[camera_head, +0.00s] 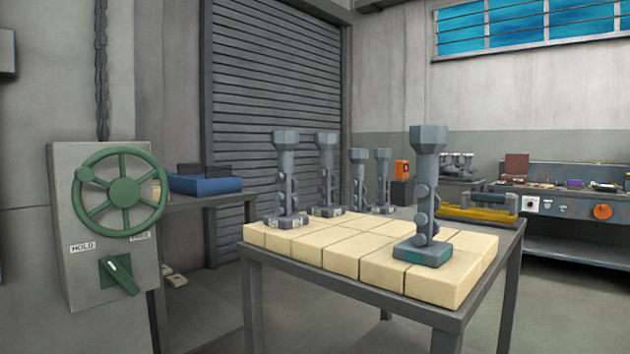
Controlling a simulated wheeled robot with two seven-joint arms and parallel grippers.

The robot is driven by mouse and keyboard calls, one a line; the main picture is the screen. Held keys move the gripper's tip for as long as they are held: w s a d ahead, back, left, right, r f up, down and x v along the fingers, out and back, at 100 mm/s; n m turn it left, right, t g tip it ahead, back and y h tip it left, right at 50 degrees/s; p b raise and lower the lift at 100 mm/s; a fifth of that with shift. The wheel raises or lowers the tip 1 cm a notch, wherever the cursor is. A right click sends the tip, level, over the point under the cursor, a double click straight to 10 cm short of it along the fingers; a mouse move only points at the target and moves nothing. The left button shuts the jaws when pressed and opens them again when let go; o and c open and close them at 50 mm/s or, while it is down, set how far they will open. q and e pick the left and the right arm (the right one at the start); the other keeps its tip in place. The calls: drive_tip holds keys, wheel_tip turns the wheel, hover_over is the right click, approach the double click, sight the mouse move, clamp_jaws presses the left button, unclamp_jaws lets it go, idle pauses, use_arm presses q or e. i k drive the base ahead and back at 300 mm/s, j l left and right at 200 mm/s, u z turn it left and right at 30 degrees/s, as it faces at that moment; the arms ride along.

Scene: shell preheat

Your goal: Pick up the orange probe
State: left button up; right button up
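I see no object that I can clearly tell is the orange probe. A small orange box-like thing (402,168) shows behind the table with the grey fittings, above a dark block. It is far off, and its shape is hard to make out. A round orange knob or disc (602,211) is on the front of the workbench at the right. Neither of my grippers is in view.
A table topped with pale blocks (375,262) holds several upright grey fittings (428,190). A grey wall panel (75,180) with a green handwheel (122,190) and a lever stands at the left. A blue case (203,185) lies on a side table. A cluttered workbench (560,176) is at the right.

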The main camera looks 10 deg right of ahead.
sight(402, 167)
drive_tip(key=i+z, duration=0.15)
drive_tip(key=z, duration=0.25)
drive_tip(key=i+z, duration=0.15)
drive_tip(key=z, duration=0.3)
drive_tip(key=j+z, duration=0.15)
drive_tip(key=j, duration=0.4)
drive_tip(key=j+z, duration=0.15)
drive_tip(key=j, duration=0.45)
drive_tip(key=k, duration=0.65)
drive_tip(key=k+z, duration=0.1)
drive_tip(key=z, duration=1.9)
drive_tip(key=i+z, duration=0.3)
drive_tip(key=i, duration=0.4)
drive_tip(key=i+j+z, duration=0.1)
drive_tip(key=i+z, duration=0.25)
drive_tip(key=i, duration=0.3)
drive_tip(key=i+j+u, duration=0.1)
drive_tip(key=i+u, duration=0.65)
drive_tip(key=u, duration=0.2)
drive_tip(key=i+j+u, duration=0.1)
drive_tip(key=i+u, duration=0.45)
drive_tip(key=u, duration=0.15)
drive_tip(key=i+u, duration=0.5)
drive_tip(key=i, duration=1.4)
